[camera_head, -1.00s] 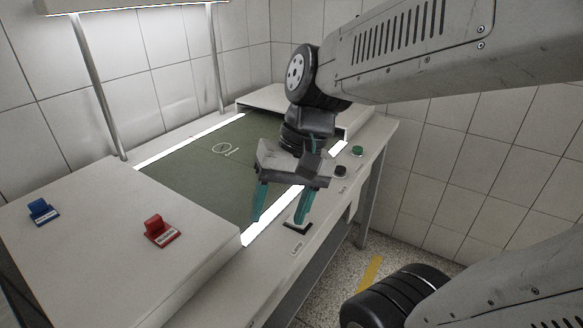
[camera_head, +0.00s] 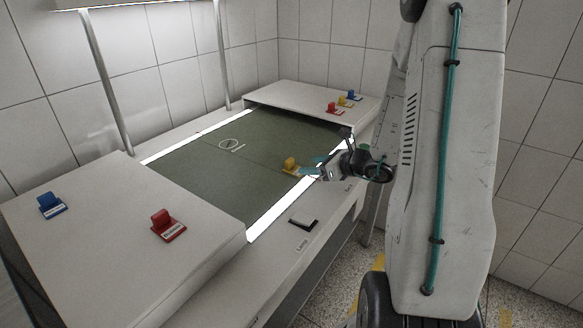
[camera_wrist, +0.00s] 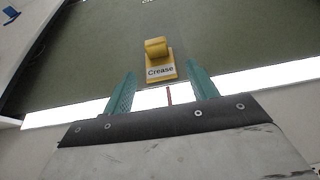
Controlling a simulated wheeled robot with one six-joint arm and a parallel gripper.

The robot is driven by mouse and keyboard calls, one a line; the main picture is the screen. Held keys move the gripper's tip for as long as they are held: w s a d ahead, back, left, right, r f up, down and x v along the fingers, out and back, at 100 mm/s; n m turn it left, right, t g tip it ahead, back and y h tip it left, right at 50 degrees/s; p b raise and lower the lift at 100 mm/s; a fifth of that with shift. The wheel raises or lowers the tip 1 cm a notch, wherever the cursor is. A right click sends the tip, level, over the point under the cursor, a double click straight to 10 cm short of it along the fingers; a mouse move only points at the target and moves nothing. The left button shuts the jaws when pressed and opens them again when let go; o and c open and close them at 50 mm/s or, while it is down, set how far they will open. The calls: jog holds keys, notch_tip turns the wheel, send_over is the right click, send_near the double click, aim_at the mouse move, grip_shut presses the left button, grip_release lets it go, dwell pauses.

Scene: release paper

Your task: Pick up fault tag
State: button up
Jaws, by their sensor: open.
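A yellow fault tag (camera_head: 291,166) lies on the green mat (camera_head: 190,170), near its right edge beside the lit strip. In the wrist view the yellow tag (camera_wrist: 157,60) shows a raised grip block and a white label reading "Crease". My gripper (camera_head: 312,165) reaches in from the right, low over the mat edge. In the wrist view my gripper (camera_wrist: 160,82) is open, with one teal finger on each side just short of the tag's label end. Nothing is between the fingers except perhaps the near edge of the label; I cannot tell exactly.
A blue tag (camera_head: 51,205) and a red tag (camera_head: 167,226) stand on the near white platform (camera_head: 100,240). The far platform (camera_head: 290,95) holds red, yellow and blue tags. A lamp switch (camera_head: 303,222) sits on the front edge.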

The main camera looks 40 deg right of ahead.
aim_at(292, 164)
jog(key=x, duration=0.7)
jog(key=shift+a+r, duration=0.25)
jog(key=shift+r, duration=0.1)
jog(key=c, duration=1.1)
